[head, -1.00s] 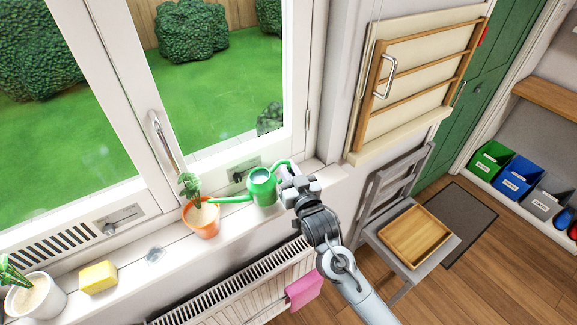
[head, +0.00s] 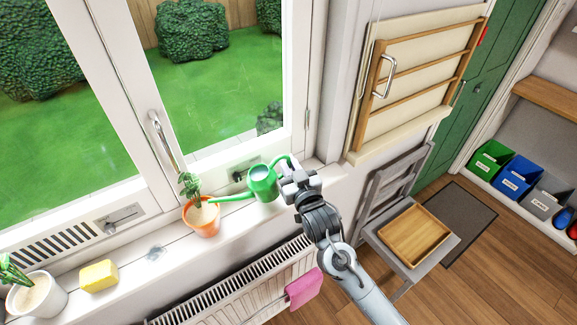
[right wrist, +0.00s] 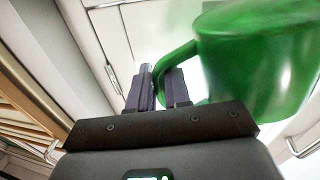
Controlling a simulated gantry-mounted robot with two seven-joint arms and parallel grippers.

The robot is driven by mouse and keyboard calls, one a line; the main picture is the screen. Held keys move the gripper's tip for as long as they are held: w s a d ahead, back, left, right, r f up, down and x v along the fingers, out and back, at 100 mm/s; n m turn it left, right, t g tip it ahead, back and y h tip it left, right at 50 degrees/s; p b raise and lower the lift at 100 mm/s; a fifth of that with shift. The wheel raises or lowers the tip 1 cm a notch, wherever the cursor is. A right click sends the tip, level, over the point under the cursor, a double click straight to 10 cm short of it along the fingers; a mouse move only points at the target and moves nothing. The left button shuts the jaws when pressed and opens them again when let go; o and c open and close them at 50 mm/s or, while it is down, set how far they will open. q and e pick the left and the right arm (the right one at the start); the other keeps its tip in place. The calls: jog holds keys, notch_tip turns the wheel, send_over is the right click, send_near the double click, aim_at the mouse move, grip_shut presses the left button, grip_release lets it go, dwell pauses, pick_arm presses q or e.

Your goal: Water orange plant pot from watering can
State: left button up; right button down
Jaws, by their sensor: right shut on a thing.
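The green watering can (head: 263,184) is held by its handle in my right gripper (head: 289,178). In the right wrist view the fingers of the gripper (right wrist: 160,88) are shut around the handle of the can (right wrist: 262,62). The can is at the windowsill, tilted a little to the left, with its spout reaching left. The spout's tip is over the soil of the orange plant pot (head: 203,226), which stands on the sill with a small green plant. I cannot tell whether water flows. My left gripper is not in view.
A yellow sponge (head: 98,276) and a white plant pot (head: 38,297) stand on the sill (head: 135,255) further left. The window handle (head: 161,140) rises behind the orange pot. A radiator (head: 238,289) with a pink cloth (head: 303,288) is below. A grey chair holds a wooden tray (head: 415,235).

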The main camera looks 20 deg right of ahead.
jog(key=shift+r, duration=0.6)
jog(key=shift+r+n, duration=0.5)
jog(key=shift+a+r+n, duration=0.1)
jog(key=shift+r+n, duration=0.3)
jog(key=shift+r, duration=0.45)
jog(key=shift+a+r+n+p, duration=0.1)
jog(key=shift+r+n+p, duration=0.25)
jog(key=shift+r, duration=0.3)
dwell(0.5)
dwell(0.6)
dwell(0.4)
